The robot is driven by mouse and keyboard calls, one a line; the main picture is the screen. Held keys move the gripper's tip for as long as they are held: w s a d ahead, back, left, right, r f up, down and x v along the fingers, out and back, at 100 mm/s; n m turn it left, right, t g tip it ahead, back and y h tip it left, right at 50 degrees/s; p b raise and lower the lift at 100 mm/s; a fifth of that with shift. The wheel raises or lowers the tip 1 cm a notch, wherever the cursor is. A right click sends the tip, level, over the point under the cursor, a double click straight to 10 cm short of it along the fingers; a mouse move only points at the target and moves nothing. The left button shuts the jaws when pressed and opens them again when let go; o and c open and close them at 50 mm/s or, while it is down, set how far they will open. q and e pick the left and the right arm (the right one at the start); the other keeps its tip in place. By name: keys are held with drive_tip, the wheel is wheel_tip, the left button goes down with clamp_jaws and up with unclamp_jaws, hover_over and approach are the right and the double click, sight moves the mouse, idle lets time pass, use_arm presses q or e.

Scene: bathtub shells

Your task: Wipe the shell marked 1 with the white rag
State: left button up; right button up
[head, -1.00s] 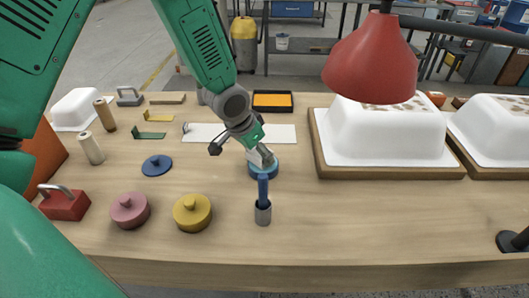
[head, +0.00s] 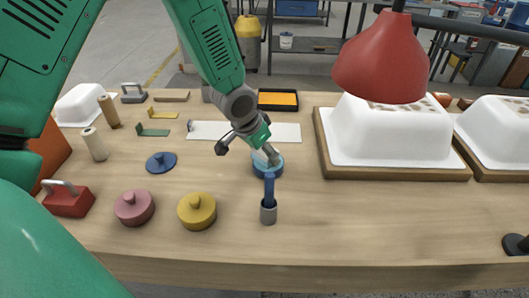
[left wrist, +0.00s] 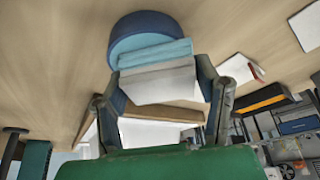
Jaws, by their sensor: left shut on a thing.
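My left gripper (head: 262,150) points down over a round blue dish (head: 267,170) near the middle of the table. In the left wrist view its fingers (left wrist: 165,95) are shut on a folded white rag (left wrist: 158,82). The rag lies against a light blue folded pad (left wrist: 155,53) on the dark blue dish (left wrist: 140,28); I cannot tell whether they touch. A white shell (head: 390,138) stands on a wooden board to the right, with brown marks on top. Another white shell (head: 500,135) stands at the right edge. I cannot read a number on either. My right gripper is not in view.
A red lamp (head: 385,60) hangs over the nearer shell. A grey holder with a blue handle (head: 268,205) stands in front of the dish. Yellow (head: 197,211), pink (head: 134,207) and blue (head: 161,162) lidded discs lie left. The front right table is mostly clear.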

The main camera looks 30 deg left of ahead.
use_arm(q)
drive_tip(key=shift+s+d, duration=0.1)
drive_tip(key=shift+d, duration=0.65)
drive_tip(key=shift+d+r, duration=0.15)
drive_tip(key=shift+r, duration=0.1)
drive_tip(key=shift+r+p, duration=0.3)
drive_tip(key=shift+p, duration=0.25)
drive_tip(key=r+p, duration=0.1)
drive_tip(key=a+r+p, duration=0.1)
drive_tip(key=r+p, duration=0.1)
drive_tip(key=shift+a+r, duration=0.1)
drive_tip(key=shift+a, duration=0.15)
drive_tip(key=shift+d+r+p, duration=0.1)
drive_tip(key=shift+r+p, duration=0.25)
drive_tip(key=shift+p, duration=0.2)
drive_tip(key=shift+d+r+p, duration=0.3)
drive_tip(key=shift+r+p, duration=0.25)
drive_tip(key=shift+r, duration=0.05)
drive_tip(key=shift+d+r+p, duration=0.25)
drive_tip(key=shift+r+p, duration=0.25)
drive_tip(key=shift+r, duration=0.05)
drive_tip(key=shift+a+f, duration=0.15)
drive_tip(key=shift+a, duration=0.35)
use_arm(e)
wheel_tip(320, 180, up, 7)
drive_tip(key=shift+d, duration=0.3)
